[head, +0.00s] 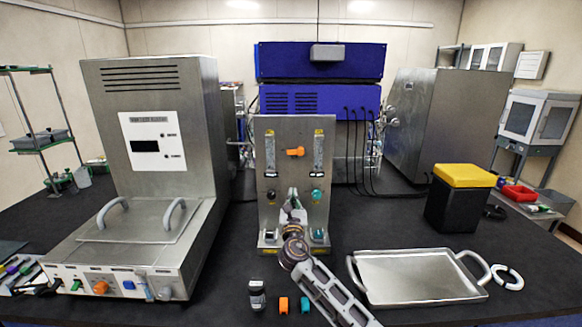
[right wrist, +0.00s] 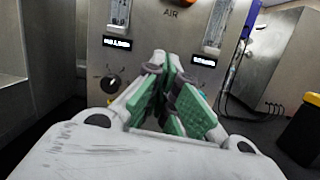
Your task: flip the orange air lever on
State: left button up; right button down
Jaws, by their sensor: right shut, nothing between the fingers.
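The orange air lever (head: 295,152) is on the upper middle of the upright metal panel (head: 285,130), between two flow tubes. It lies roughly sideways. In the right wrist view only the lower edge of the orange lever (right wrist: 174,1) shows at the top, above the word AIR. My right gripper (head: 293,195) is in front of the panel, below the lever and apart from it. In the right wrist view its green-padded fingertips (right wrist: 163,62) are closed together and empty, pointing at the panel. I cannot tell if they touch the panel. My left gripper is not in view.
A black knob (right wrist: 112,83) and a teal knob (head: 316,195) flank my right gripper. A large steel unit (head: 150,140) stands left. A metal tray (head: 420,277) and a yellow-lidded black box (head: 455,205) stand right.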

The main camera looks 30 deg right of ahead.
aim_at(295, 151)
jog(key=shift+w+r+n, duration=0.25)
jog(key=shift+r+n, duration=0.35)
jog(key=shift+w, duration=0.1)
jog(key=shift+p+x, duration=0.7)
jog(key=shift+x, duration=4.3)
jog(key=shift+r+p, duration=1)
jog(key=shift+r, duration=1.15)
